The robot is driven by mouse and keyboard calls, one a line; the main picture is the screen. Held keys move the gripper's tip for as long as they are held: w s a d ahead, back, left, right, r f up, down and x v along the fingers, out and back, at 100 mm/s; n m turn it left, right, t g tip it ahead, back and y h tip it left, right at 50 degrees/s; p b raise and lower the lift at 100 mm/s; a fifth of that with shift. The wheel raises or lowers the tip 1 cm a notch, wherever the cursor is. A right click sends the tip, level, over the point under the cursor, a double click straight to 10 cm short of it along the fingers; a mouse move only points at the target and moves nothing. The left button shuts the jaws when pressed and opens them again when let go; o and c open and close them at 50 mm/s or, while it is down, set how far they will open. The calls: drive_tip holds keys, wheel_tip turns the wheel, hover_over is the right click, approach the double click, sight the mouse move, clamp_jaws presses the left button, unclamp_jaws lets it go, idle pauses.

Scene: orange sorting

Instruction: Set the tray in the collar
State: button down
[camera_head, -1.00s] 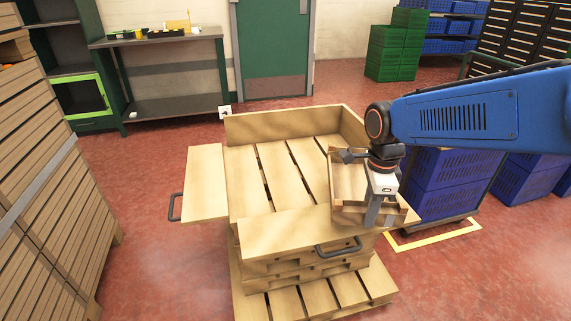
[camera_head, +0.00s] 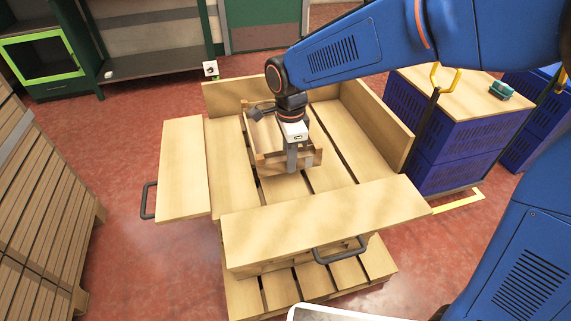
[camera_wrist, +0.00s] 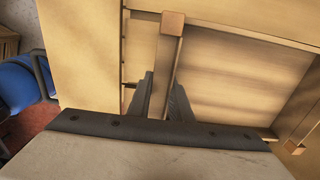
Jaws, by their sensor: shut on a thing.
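The tray (camera_head: 270,164) is a small wooden slatted crate. My gripper (camera_head: 291,157) is shut on its near side and holds it over the slatted floor inside the collar, towards the back left. I cannot tell whether the tray touches the floor. The collar (camera_head: 378,122) is a pale wooden frame on a pallet, with upright walls at the back and right. Its left panel (camera_head: 186,170) and front panel (camera_head: 320,216) lie folded outward. In the wrist view, both fingers (camera_wrist: 162,98) close around a wooden post of the tray (camera_wrist: 172,24).
Black handles stick out from the left panel (camera_head: 147,201) and the front panel (camera_head: 340,251). Blue crates (camera_head: 445,150) with a wooden top stand at right. A slatted wooden stack (camera_head: 40,200) stands at left. Red floor lies open between.

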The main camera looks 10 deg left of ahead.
drive_tip(key=shift+w+a+f, duration=0.1)
drive_tip(key=shift+a+f, duration=0.2)
drive_tip(key=shift+f, duration=2.45)
drive_tip(key=c, duration=1.6)
unclamp_jaws()
wheel_tip(320, 180, up, 12)
drive_tip(key=shift+r, duration=0.2)
drive_tip(key=shift+d, duration=0.1)
